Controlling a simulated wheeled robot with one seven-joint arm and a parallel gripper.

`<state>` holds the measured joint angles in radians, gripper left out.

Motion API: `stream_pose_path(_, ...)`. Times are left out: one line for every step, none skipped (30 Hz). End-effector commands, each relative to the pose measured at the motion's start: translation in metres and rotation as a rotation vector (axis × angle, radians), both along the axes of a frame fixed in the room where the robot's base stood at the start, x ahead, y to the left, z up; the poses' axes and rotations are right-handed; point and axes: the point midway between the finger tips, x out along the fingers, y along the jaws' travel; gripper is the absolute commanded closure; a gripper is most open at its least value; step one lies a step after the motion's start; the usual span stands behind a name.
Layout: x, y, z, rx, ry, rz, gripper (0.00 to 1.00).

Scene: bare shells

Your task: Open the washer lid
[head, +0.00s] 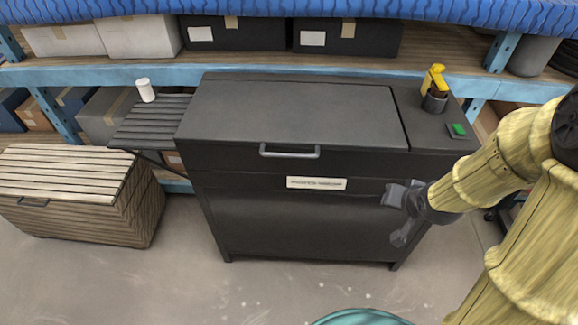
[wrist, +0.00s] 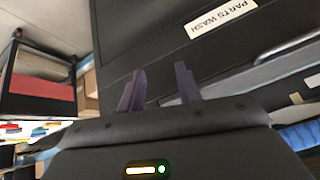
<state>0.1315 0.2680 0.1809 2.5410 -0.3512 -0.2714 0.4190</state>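The washer (head: 300,215) is a black cabinet with a label on its front, standing against the shelving. Its dark flat lid (head: 290,112) is shut, with a grey bar handle (head: 289,151) at the lid's front edge. My gripper (head: 394,203) is in front of the washer's right front side, lower than the handle and to its right. In the wrist view the two fingers (wrist: 160,88) stand apart with nothing between them. The washer's front and its "PARTS WASH" label (wrist: 221,17) fill the top of that view.
A slatted side shelf (head: 150,122) with a white cup (head: 145,90) adjoins the washer's left. A yellow spray bottle (head: 434,80) stands in a holder at its right, near a green button (head: 456,130). A slatted chest (head: 75,195) stands at left.

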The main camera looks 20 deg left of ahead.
Motion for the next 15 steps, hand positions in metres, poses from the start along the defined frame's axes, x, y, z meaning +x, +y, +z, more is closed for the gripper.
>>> stream_pose_path(0.009, 0.012, -0.028, 0.063, -0.031, 0.011, 0.66)
stream_pose_path(0.014, 0.020, -0.035, 0.107, -0.052, 0.018, 0.66)
stream_pose_path(0.020, 0.031, -0.044, 0.170, -0.079, 0.025, 0.66)
stream_pose_path(0.023, 0.040, -0.051, 0.220, -0.096, 0.034, 0.66)
stream_pose_path(0.027, 0.049, -0.057, 0.273, -0.112, 0.040, 0.66)
stream_pose_path(0.030, 0.061, -0.063, 0.349, -0.131, 0.050, 0.66)
stream_pose_path(0.032, 0.070, -0.068, 0.409, -0.141, 0.057, 0.66)
stream_pose_path(0.033, 0.079, -0.072, 0.473, -0.152, 0.063, 0.66)
stream_pose_path(0.034, 0.091, -0.077, 0.559, -0.161, 0.073, 0.66)
stream_pose_path(0.034, 0.099, -0.079, 0.627, -0.167, 0.078, 0.66)
stream_pose_path(0.034, 0.107, -0.082, 0.697, -0.169, 0.085, 0.66)
stream_pose_path(0.032, 0.117, -0.083, 0.794, -0.170, 0.091, 0.66)
stream_pose_path(0.031, 0.124, -0.084, 0.868, -0.169, 0.097, 0.66)
stream_pose_path(0.029, 0.131, -0.084, 0.942, -0.165, 0.102, 0.66)
stream_pose_path(0.027, 0.137, -0.082, 1.040, -0.158, 0.108, 0.66)
